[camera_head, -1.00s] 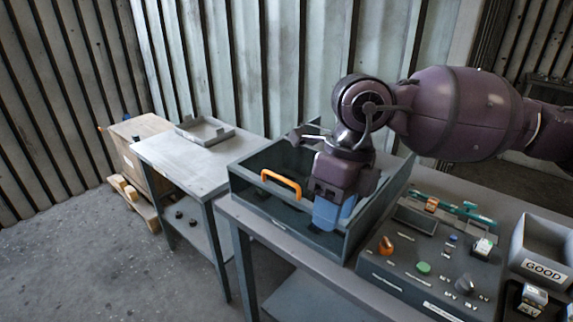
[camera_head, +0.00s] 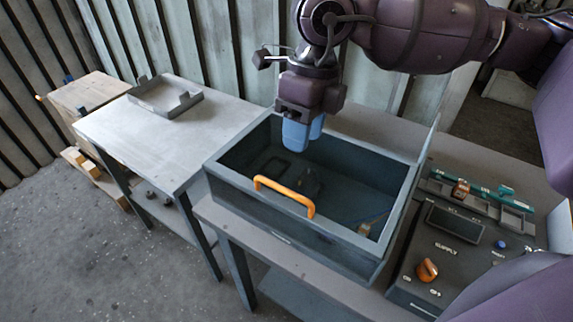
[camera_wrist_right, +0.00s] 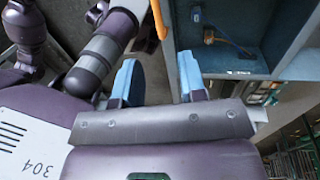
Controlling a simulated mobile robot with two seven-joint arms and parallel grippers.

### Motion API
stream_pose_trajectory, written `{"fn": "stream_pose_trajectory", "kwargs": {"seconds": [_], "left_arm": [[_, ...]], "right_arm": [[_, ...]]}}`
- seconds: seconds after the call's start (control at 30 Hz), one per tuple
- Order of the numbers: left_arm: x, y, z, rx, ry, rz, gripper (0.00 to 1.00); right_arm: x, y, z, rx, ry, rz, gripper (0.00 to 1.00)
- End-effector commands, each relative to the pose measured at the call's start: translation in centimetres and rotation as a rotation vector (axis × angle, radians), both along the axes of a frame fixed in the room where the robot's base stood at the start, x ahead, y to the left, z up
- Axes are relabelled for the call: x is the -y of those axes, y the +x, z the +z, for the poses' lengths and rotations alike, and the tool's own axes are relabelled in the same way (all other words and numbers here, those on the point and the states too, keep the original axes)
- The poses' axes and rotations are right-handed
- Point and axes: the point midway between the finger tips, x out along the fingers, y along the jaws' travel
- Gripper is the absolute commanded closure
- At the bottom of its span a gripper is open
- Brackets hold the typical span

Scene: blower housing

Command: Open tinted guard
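An orange handle (camera_head: 285,195) stands at the front edge of a blue-grey box (camera_head: 300,232) on the bench. The box interior looks dark; I cannot tell whether a tinted guard sheet covers it. The handle shows partly at the top of the right wrist view (camera_wrist_right: 158,18). My right gripper (camera_head: 302,135), with blue fingers, is over the back part of the box, behind the handle and apart from it. In the right wrist view its two fingers (camera_wrist_right: 158,78) stand apart with nothing between them. My left gripper is not identifiable in these views.
A control panel (camera_head: 470,250) with an orange knob (camera_head: 427,270) stands right of the box. A cable end (camera_head: 365,230) lies inside the box. A grey side table (camera_head: 190,140) with an empty tray (camera_head: 165,97) stands left, mostly clear.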

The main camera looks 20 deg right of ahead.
Motion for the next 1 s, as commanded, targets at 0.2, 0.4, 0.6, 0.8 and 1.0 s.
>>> {"fn": "stream_pose_trajectory", "kwargs": {"seconds": [0.2,0.4,0.6,0.8,1.0], "left_arm": [[-0.1,-0.4,-0.2,-0.01,0.0,0.002,1.0],[-0.1,-0.8,-0.3,-0.018,0.0,0.004,1.0],[-0.1,-0.4,0.0,-0.01,0.0,0.002,1.0],[0.0,-0.1,0.3,-0.002,0.001,0.001,1.0],[0.0,0.1,0.5,0.003,0.0,0.0,1.0]], "right_arm": [[-0.3,-0.3,-2.0,-0.004,-0.002,0.001,0.62],[-0.9,-0.8,-5.3,-0.003,0.0,0.002,0.62],[-1.3,-1.1,-8.4,-0.003,0.0,0.002,0.62],[-1.6,-1.3,-10.1,-0.001,0.0,0.001,0.62],[-1.6,-1.3,-10.6,-0.001,0.0,0.001,0.62]]}}
